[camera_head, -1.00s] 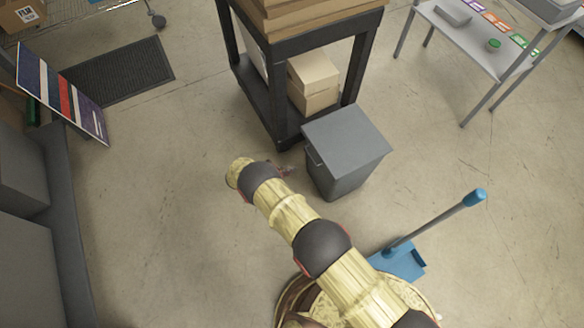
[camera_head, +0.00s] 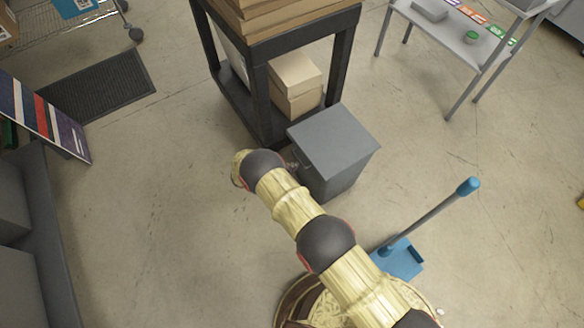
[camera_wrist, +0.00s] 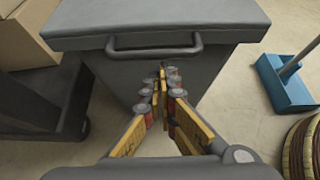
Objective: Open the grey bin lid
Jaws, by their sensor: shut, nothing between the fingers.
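The grey bin (camera_head: 345,180) stands on the floor with its flat grey lid (camera_head: 333,137) down. In the wrist view the lid (camera_wrist: 160,14) spans the top, and a dark bar handle (camera_wrist: 155,50) sticks out below its front edge. My gripper (camera_wrist: 163,75) is shut and empty, its fingertips just below the handle in the picture, in front of the bin's front wall. I cannot tell whether they touch the handle or bin. In the head view the gripper (camera_head: 291,164) is mostly hidden behind my arm, at the bin's left side.
A dark cart (camera_head: 262,90) with cardboard boxes (camera_head: 296,82) stands close behind the bin. A blue dustpan with a long handle (camera_head: 400,260) is on the floor to the right. Open floor lies left of my arm.

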